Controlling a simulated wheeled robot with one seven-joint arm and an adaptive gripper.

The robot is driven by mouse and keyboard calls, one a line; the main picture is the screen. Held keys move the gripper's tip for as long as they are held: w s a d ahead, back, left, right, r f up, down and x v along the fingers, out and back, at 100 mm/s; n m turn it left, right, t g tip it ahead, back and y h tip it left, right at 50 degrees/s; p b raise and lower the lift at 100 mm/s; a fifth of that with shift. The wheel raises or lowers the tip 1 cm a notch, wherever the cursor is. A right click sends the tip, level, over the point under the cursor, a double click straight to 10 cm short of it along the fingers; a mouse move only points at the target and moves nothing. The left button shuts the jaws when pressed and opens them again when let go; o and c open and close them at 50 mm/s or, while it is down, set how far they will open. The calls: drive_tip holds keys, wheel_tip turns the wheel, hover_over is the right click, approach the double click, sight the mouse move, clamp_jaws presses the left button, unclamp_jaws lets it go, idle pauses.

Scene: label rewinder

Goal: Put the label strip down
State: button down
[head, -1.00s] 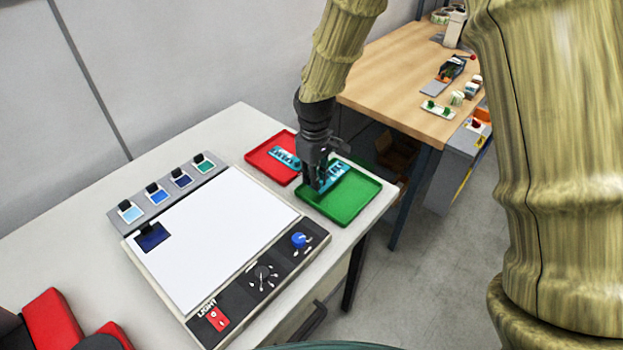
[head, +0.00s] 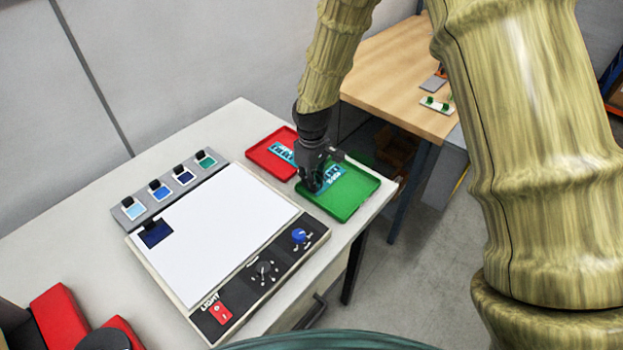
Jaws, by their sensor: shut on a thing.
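My gripper (head: 313,186) points down over the left side of the green tray (head: 362,203). It is shut on a teal label strip (head: 334,175) with dark and pale print. The strip's near left end is hidden behind the fingers. The strip lies over the tray floor, and I cannot tell whether it touches it. A second teal label strip (head: 281,153) lies in the red tray (head: 263,158), just left of my gripper.
A light panel (head: 215,230) with knobs, a red switch and a row of colour swatches (head: 168,188) fills the middle of the white table. Red blocks (head: 58,317) stand at the lower left. A wooden bench (head: 395,85) stands behind.

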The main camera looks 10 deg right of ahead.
drive_tip(key=c, duration=1.5)
unclamp_jaws()
drive_tip(key=shift+f, duration=0.1)
drive_tip(key=shift+r+b, duration=1.65)
drive_tip(key=shift+r, duration=4.55)
